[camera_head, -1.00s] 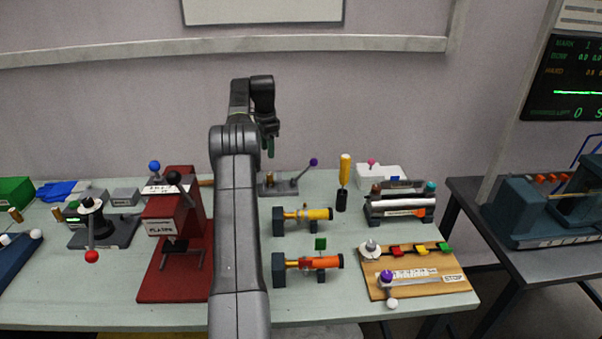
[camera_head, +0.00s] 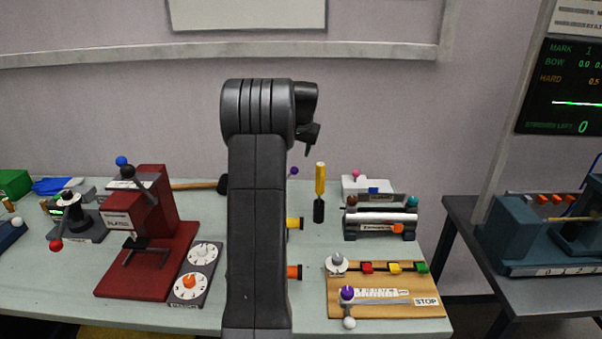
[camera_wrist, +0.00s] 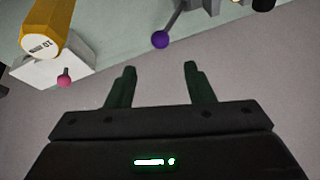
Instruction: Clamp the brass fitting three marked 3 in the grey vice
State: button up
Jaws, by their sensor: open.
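The grey vice is mostly hidden behind my arm in the head view. What seems to be its purple lever ball (camera_head: 293,171) shows just right of my arm. In the wrist view the purple ball (camera_wrist: 160,40) and part of a grey body (camera_wrist: 207,8) show at the top edge. A small brass piece (camera_head: 10,205) stands at the far left of the bench; I cannot read its mark, so I cannot tell whether it is fitting three.
A red press (camera_head: 165,235) and a dial box (camera_head: 195,272) stand left of my arm. A yellow-handled tool (camera_head: 320,180), a roller device (camera_head: 380,218) and a wooden board (camera_head: 390,308) are on the right. A second table (camera_head: 470,215) stands farther right.

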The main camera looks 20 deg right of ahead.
aim_at(295, 167)
jog(key=p+x, duration=0.2)
jog(key=x, duration=1.1)
grip_shut()
